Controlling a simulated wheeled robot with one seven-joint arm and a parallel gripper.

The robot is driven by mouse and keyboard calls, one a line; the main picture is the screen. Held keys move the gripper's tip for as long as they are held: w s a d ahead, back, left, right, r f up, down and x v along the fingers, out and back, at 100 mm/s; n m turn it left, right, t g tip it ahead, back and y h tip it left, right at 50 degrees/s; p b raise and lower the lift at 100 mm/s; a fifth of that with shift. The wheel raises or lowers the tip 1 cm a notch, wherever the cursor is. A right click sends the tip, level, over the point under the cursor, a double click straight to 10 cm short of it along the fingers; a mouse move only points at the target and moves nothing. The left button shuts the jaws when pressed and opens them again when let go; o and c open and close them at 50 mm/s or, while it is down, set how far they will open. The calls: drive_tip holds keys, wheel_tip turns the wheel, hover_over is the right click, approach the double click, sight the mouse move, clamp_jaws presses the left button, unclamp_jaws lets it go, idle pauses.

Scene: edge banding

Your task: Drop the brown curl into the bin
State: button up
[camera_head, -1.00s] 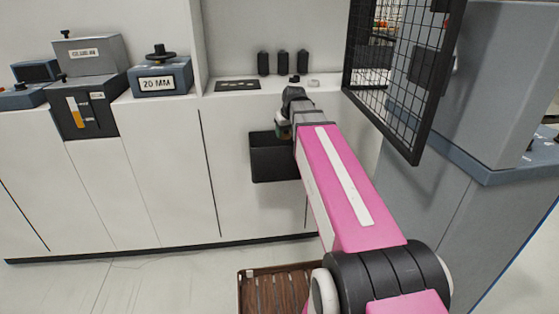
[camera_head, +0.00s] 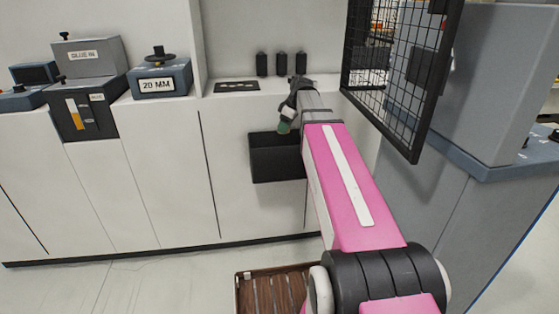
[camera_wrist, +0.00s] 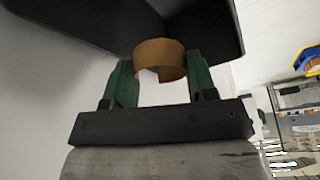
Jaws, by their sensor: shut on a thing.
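The brown curl (camera_wrist: 158,54) is a short open ring of tan-brown strip. It sits between the green fingers of my gripper (camera_wrist: 160,80) in the wrist view, and the gripper is shut on it. The black bin (camera_head: 276,162) hangs on the front of the white cabinet in the head view. My gripper (camera_head: 284,127) points down at the bin's upper rim there, its green fingers partly seen; the curl cannot be made out in that view. In the wrist view the dark bin (camera_wrist: 217,28) fills the top, behind the curl. Whether the curl is inside the rim is unclear.
A black mesh panel (camera_head: 392,85) stands right of my arm, beside a grey machine (camera_head: 490,90). The white counter holds a 20 MM box (camera_head: 160,80) and several black cylinders (camera_head: 281,64). A brown slatted crate (camera_head: 272,292) is on the floor below.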

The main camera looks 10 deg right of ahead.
drive_tip(key=f+n, duration=0.1)
drive_tip(key=f+n+g, duration=0.1)
drive_tip(key=f+n, duration=0.1)
drive_tip(key=n, duration=0.1)
drive_tip(key=shift+w+d+y, duration=0.15)
drive_tip(key=shift+w+y, duration=0.15)
idle(0.6)
drive_tip(key=o, duration=1)
drive_tip(key=v, duration=1)
drive_tip(key=shift+w+d+r, duration=0.2)
drive_tip(key=shift+r, duration=0.15)
